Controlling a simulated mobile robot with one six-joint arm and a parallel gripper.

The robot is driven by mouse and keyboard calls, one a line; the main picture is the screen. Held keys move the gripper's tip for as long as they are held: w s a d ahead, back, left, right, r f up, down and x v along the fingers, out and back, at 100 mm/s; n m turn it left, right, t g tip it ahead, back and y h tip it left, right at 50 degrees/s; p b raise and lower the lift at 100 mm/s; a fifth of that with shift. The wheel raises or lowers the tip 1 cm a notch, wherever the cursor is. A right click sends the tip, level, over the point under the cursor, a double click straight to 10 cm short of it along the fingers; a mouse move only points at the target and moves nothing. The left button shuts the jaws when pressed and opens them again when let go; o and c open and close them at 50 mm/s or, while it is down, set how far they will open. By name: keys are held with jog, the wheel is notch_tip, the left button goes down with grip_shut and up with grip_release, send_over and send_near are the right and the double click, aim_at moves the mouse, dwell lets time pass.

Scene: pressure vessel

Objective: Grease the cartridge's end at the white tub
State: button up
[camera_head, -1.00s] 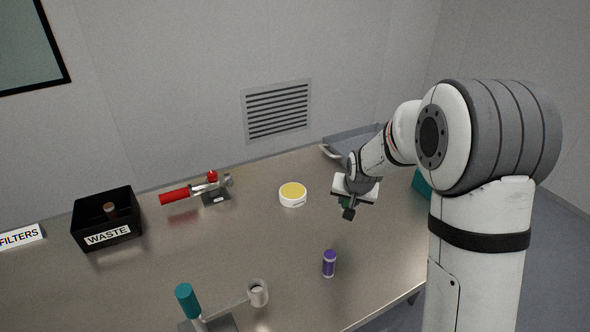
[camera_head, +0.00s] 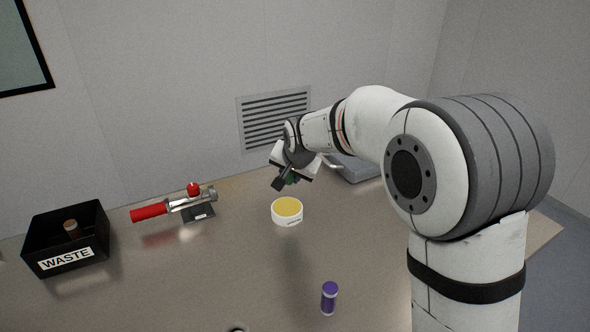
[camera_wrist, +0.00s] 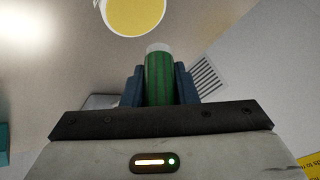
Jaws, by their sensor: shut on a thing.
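The white tub (camera_head: 287,213) with yellow grease stands open on the table in the head view. It also shows at the top of the wrist view, its yellow grease (camera_wrist: 135,14) partly cut off by the frame edge. My gripper (camera_head: 284,183) is above and just behind the tub, clear of it. In the wrist view my gripper (camera_wrist: 160,86) is shut on a green ribbed cartridge (camera_wrist: 159,76) with a pale end (camera_wrist: 159,48). That end points towards the tub and appears apart from it. In the head view the cartridge is mostly hidden by the gripper.
A purple cylinder with white ends (camera_head: 329,298) stands at the front. A red-handled metal device (camera_head: 180,206) is left of the tub. A black WASTE bin (camera_head: 67,240) holds a brown item. A grey tray (camera_head: 357,168) lies behind my arm.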

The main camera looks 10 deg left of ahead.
aim_at(291, 183)
jog(key=shift+a+f, duration=0.15)
jog(key=shift+f, duration=0.2)
notch_tip(291, 183, down, 3)
jog(key=shift+f+b, duration=0.2)
jog(key=shift+b, duration=1.05)
jog(key=shift+f+b, duration=0.5)
jog(key=shift+f, duration=0.45)
jog(key=shift+f+b, duration=0.7)
dwell(0.6)
jog(key=shift+r, duration=0.1)
jog(key=shift+r+p, duration=2.05)
jog(key=shift+r, duration=1.5)
jog(key=shift+f, duration=0.1)
